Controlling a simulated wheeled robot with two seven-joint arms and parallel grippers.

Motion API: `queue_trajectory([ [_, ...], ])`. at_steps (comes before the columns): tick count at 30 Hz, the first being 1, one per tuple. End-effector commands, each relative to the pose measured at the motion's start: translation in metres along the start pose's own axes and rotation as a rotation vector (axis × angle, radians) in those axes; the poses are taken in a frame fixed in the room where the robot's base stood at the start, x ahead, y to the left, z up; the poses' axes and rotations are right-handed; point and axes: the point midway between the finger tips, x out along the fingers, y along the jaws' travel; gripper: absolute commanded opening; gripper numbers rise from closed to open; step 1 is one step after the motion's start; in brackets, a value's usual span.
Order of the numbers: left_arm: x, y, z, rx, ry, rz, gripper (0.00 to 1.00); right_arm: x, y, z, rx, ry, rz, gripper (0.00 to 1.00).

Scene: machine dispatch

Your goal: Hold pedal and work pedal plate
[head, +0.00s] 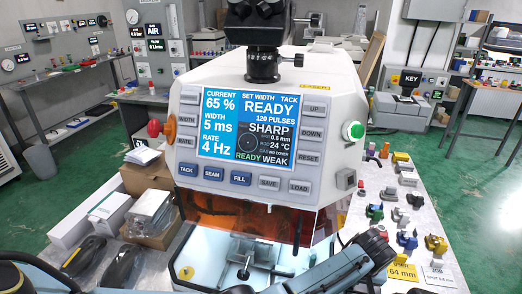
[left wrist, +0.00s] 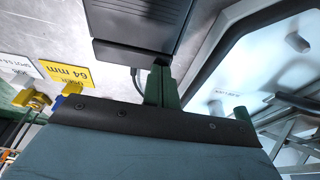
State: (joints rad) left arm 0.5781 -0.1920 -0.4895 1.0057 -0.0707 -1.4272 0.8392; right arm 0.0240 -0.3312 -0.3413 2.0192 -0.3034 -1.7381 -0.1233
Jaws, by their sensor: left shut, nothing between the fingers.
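In the left wrist view a dark grey block (left wrist: 135,30) with a ribbed or stepped edge fills the top middle. It may be the pedal, but I cannot tell for sure. My left gripper (left wrist: 161,80) shows there with its green fingers together and nothing between them. The fingertips overlap the block's lower edge in the picture; whether they touch is unclear. Neither gripper's fingers show in the head view, only blue-grey arm parts along its bottom edge. I cannot make out a separate pedal plate.
The white machine's screen (head: 248,128) reads READY. Its lit chamber (head: 205,255) opens below an orange shield (head: 250,212). A yellow 64 mm tag (head: 402,271) and several small coloured fittings lie at right. Cardboard boxes (head: 150,180) and two dark rounded objects (head: 84,256) are at left.

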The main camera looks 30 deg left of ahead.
Motion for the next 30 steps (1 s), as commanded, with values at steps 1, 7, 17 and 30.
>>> queue_trajectory([
  [1, 0.0070, -0.0034, 0.0069, 0.000, -0.016, -0.009, 0.00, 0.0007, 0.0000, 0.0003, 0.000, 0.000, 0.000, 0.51],
  [7, 0.0070, -0.0034, 0.0069, 0.000, -0.016, -0.009, 0.00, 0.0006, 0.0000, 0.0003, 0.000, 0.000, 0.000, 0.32],
  [17, 0.0070, -0.0035, 0.0069, 0.000, -0.016, -0.009, 0.00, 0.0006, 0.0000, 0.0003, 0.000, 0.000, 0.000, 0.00],
  [30, 0.0070, -0.0035, 0.0069, 0.000, -0.016, -0.009, 0.00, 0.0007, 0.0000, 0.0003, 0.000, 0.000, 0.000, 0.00],
])
